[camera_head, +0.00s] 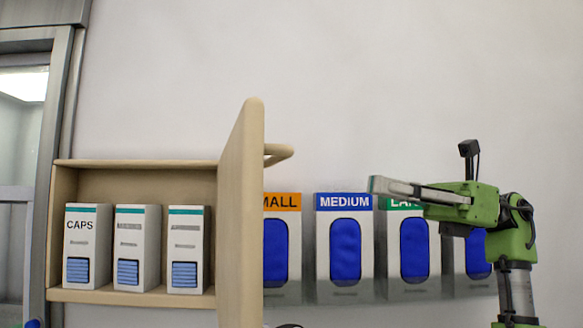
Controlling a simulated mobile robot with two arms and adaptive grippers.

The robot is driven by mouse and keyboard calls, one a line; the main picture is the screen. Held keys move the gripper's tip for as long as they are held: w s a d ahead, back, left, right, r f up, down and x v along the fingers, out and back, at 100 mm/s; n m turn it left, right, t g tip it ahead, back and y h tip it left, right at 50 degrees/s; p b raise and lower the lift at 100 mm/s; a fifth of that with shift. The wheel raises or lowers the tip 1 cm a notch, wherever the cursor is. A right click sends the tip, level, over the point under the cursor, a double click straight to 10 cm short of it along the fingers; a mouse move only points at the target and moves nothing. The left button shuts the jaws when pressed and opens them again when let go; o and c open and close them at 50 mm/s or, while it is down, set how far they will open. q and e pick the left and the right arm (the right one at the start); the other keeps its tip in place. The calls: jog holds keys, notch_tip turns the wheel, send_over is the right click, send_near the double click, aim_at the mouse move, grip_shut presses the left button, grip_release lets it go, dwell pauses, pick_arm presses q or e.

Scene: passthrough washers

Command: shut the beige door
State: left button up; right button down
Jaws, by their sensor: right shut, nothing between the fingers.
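The beige door (242,215) stands open at the right side of a beige wall cabinet (130,296), swung out toward me. Its beige handle (281,152) sticks out to the right near the top. My right gripper (376,186) is shut and empty, pointing left. It is to the right of the door and handle, clearly apart from them, in front of the glove boxes. My left gripper is not in view.
Several white boxes stand in the open cabinet, one labelled CAPS (81,240). Glove boxes, including MEDIUM (343,202), line the wall right of the door. A metal-framed glass door (55,120) is at far left. The wall above is bare.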

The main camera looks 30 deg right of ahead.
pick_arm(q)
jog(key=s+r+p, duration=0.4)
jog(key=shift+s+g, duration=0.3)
pick_arm(e)
jog(key=x, duration=1.2)
jog(key=shift+s+a+r, duration=0.2)
jog(key=shift+s+a, duration=0.1)
jog(key=shift+a, duration=0.2)
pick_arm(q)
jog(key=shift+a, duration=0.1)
